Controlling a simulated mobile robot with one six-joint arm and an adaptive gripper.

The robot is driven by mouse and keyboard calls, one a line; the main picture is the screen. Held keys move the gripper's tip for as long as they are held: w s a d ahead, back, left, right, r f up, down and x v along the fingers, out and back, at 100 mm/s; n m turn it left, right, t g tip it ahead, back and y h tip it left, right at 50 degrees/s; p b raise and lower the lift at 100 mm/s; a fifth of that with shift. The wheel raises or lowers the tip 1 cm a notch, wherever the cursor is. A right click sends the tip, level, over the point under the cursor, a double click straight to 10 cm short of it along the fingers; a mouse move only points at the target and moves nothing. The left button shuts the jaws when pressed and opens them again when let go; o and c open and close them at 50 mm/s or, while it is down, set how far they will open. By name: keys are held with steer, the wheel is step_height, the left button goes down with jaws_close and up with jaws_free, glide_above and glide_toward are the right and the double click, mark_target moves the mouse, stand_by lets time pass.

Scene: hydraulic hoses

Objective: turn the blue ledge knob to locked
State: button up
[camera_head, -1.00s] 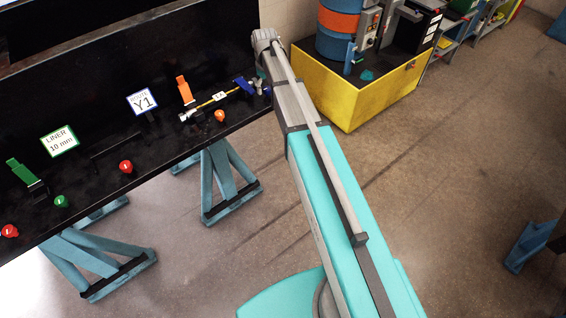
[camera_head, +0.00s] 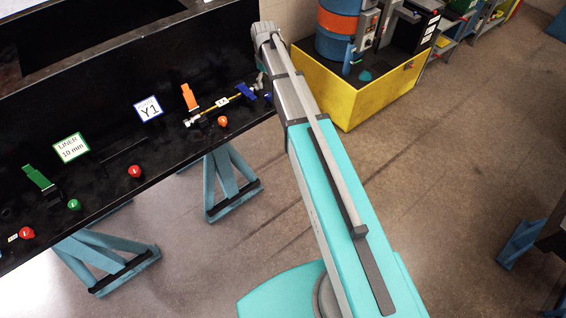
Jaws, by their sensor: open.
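A blue lever-like piece (camera_head: 246,91) stands on the black ledge (camera_head: 100,200) near its right end. A small dark blue shape (camera_head: 268,96) shows just right of it, beside my arm; it may be the blue knob, but it is too small and too covered to tell its position. My gripper (camera_head: 262,82) is a small grey shape below the end of my arm, over the right end of the ledge, close to the blue piece. It is open and partly hidden by my arm. I cannot tell whether it touches anything.
A yellow bin (camera_head: 385,95) stands right of my arm.

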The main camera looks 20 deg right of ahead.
mark_target(268, 94)
steer(key=shift+r+p, duration=3.5)
steer(key=shift+r, duration=0.35)
steer(key=s+a+f+m+b, duration=0.1)
steer(key=s+f+m+b, duration=0.5)
steer(key=s+f+b, duration=1.9)
steer(key=shift+s+a, duration=0.4)
steer(key=shift+s, duration=0.2)
